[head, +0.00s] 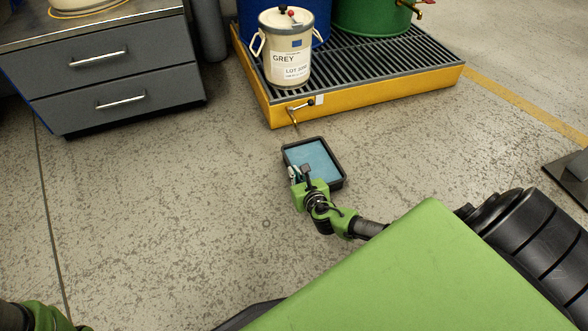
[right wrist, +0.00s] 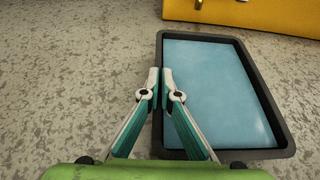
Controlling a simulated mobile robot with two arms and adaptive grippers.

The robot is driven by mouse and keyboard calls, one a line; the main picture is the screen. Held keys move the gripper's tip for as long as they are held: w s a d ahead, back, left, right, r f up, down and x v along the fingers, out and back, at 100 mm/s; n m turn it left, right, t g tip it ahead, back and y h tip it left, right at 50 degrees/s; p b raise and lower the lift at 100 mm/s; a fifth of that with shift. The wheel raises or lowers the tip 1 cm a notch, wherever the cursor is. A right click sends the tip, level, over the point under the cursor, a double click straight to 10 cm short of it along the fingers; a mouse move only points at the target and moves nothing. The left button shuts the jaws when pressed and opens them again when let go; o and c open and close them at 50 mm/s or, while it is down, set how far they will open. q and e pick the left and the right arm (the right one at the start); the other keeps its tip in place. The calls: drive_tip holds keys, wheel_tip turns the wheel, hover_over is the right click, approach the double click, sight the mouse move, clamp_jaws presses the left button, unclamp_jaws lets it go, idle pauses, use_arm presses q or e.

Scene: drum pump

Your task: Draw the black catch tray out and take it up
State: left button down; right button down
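The black catch tray (head: 336,164) is a shallow rectangular tray with a light-blue inside. In the head view it is out on the open floor in front of the yellow spill pallet (head: 380,100). My right gripper (head: 299,174) is at its near left side. In the right wrist view, the fingertips (right wrist: 160,88) are close together, one on each side of the left wall of the tray (right wrist: 269,95), with the wall between them. The tray looks level; whether its underside touches the floor cannot be told. My left gripper is out of view.
A cream "GREY" pail (head: 286,55), a blue drum (head: 258,18) and a green drum (head: 370,14) stand on the pallet. A small tap (head: 300,106) juts from its front. A drawer cabinet (head: 110,70) is at left. Floor left of the tray is clear.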

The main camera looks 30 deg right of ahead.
drive_tip(key=c, duration=2.2)
unclamp_jaws()
drive_tip(key=shift+s, duration=0.1)
drive_tip(key=v, duration=1.2)
